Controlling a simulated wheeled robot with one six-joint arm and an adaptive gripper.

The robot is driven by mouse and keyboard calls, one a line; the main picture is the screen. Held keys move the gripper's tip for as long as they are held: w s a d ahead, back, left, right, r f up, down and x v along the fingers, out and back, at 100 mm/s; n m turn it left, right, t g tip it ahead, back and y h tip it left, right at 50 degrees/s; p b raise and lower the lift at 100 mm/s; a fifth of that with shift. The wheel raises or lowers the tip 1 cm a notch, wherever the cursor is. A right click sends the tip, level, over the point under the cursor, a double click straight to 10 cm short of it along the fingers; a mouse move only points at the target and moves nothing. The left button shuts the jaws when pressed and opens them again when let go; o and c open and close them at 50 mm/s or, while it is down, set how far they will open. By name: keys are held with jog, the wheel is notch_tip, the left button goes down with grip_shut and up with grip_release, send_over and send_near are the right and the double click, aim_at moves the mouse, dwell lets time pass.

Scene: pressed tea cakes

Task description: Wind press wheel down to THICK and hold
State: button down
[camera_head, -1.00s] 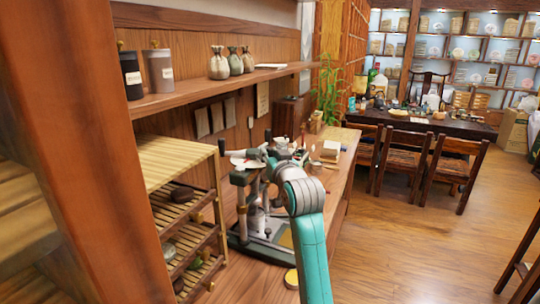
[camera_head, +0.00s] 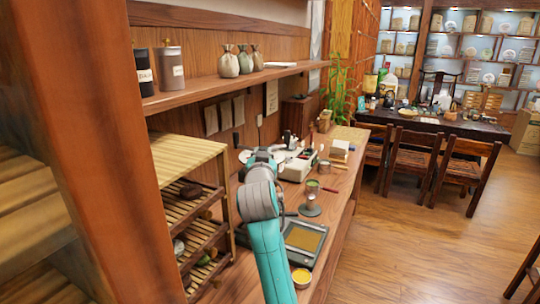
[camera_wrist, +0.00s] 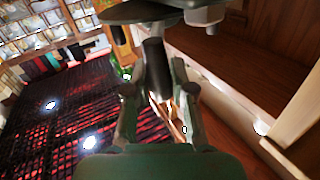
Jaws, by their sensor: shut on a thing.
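The press is mostly hidden behind my teal arm in the head view. Its dark base shows only in part at the arm's left. Part of what looks like the press wheel (camera_head: 248,156) shows just beyond my wrist. In the wrist view, my gripper (camera_wrist: 157,88) has its two fingers on either side of a dark upright handle (camera_wrist: 154,58), and is shut on it. A dark rounded part, probably the wheel's rim (camera_wrist: 140,11), lies just above the handle. The THICK mark and the press plate cannot be seen.
A dark tray with a yellowish pad (camera_head: 304,238) and a round yellow tin (camera_head: 301,277) lie right of my arm. A small stand with a green cup (camera_head: 310,200) is behind them. A slatted rack (camera_head: 185,155) stands at left, under a wall shelf (camera_head: 220,87).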

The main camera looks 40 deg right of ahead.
jog(key=shift+w+a, duration=0.85)
jog(key=shift+w, duration=0.05)
jog(key=shift+w+a, duration=0.3)
jog(key=shift+w, duration=0.2)
jog(key=shift+w+a, duration=0.25)
jog(key=shift+w, duration=0.3)
jog(key=c, duration=1)
grip_release()
jog(key=shift+o, duration=0.2)
notch_tip(320, 180, up, 10)
jog(key=shift+f, duration=0.1)
